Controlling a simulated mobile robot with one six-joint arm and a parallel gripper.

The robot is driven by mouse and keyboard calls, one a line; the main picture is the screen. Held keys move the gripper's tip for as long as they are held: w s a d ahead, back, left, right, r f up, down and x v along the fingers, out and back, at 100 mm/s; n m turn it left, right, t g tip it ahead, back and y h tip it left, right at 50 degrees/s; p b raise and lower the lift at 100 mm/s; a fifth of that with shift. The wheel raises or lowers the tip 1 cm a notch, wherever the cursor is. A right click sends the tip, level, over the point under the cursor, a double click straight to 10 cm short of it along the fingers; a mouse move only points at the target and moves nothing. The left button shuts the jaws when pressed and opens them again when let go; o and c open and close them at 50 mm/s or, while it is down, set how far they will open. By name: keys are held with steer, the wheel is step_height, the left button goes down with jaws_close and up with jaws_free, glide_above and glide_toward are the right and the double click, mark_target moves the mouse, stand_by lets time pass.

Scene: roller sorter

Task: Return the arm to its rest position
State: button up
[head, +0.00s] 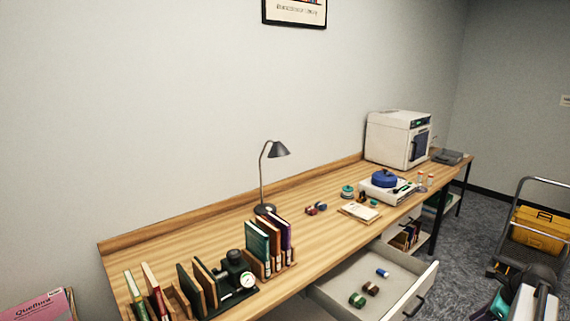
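A grey, white and teal jointed part that looks like my arm (530,294) shows at the lower right corner, cut off by the bottom edge. It is to the right of the desk and the open drawer, apart from both in the picture. No gripper fingers can be made out, so my gripper is not seen.
A long wooden desk (335,235) runs along the wall, with books, a lamp (264,178), a blue-topped device (384,180) and a white box-shaped machine (398,139). A drawer (412,298) with several small rollers stands open. A cart with a yellow case (540,236) is at right.

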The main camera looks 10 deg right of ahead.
steer(key=a+f+n+g+y+b, duration=0.1)
steer(key=a+f+n+g+b, duration=0.4)
steer(key=a+f+n, duration=1.65)
steer(key=s+a+f+n+g+h+b, duration=0.1)
steer(key=s+a+f+n, duration=0.3)
steer(key=s+a+f, duration=0.6)
steer(key=s+a+f+n+g+h+b, duration=0.2)
steer(key=s+a+f+n+g+b, duration=0.1)
steer(key=s+a+f, duration=0.8)
steer(key=shift+s+a+f+n+g+h+b, duration=0.3)
steer(key=shift+a+f+n+g+b, duration=0.25)
steer(key=shift+a+f, duration=2.3)
steer(key=shift+w+a+r, duration=0.1)
steer(key=shift+a+r, duration=0.4)
steer(key=shift+r, duration=0.05)
